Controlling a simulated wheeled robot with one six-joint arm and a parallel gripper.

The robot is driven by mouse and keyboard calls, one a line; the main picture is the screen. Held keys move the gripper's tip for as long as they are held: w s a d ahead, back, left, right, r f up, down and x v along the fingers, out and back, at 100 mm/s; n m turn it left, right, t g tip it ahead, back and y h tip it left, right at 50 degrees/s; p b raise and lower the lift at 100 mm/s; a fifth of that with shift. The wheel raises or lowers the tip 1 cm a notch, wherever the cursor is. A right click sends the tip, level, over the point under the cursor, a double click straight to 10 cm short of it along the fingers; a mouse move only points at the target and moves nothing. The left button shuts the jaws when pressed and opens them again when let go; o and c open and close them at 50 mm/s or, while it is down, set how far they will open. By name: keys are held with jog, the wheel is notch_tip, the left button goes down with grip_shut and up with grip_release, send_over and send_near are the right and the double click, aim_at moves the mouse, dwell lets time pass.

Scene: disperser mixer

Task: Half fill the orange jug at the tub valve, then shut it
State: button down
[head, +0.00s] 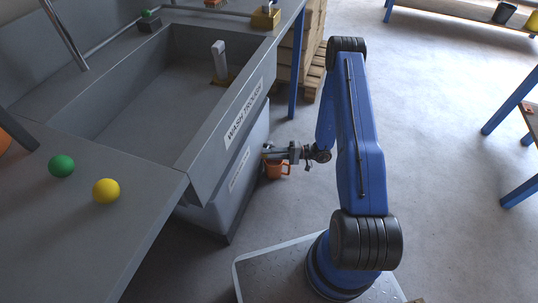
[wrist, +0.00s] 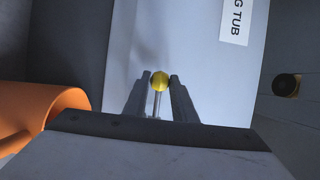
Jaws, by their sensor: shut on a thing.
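The grey tub (head: 222,198) stands under the wash trough, its labelled side facing my arm. The orange jug (head: 277,171) is just below my gripper, close to the tub. Part of it fills the left of the wrist view (wrist: 45,112). Its inside, any liquid and what supports it are hidden.
The wash trough (head: 198,133) overhangs the tub. A green ball (head: 61,166) and a yellow ball (head: 106,190) lie on the grey bench at left. A dark round fitting (wrist: 286,85) is at right.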

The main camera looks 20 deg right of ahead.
jog(key=shift+s+d+n+g, duration=0.1)
jog(key=shift+d+n+g, duration=0.25)
jog(key=shift+n+g, duration=0.4)
jog(key=shift+s+d+n+g, duration=0.1)
jog(key=shift+d+n+g, duration=0.3)
jog(key=shift+g, duration=0.65)
jog(key=shift+a, duration=0.1)
jog(key=c, duration=1.5)
grip_release()
jog(key=shift+o, duration=0.2)
jog(key=d, duration=1.7)
jog(key=shift+s+d, duration=0.2)
jog(key=shift+d, duration=0.05)
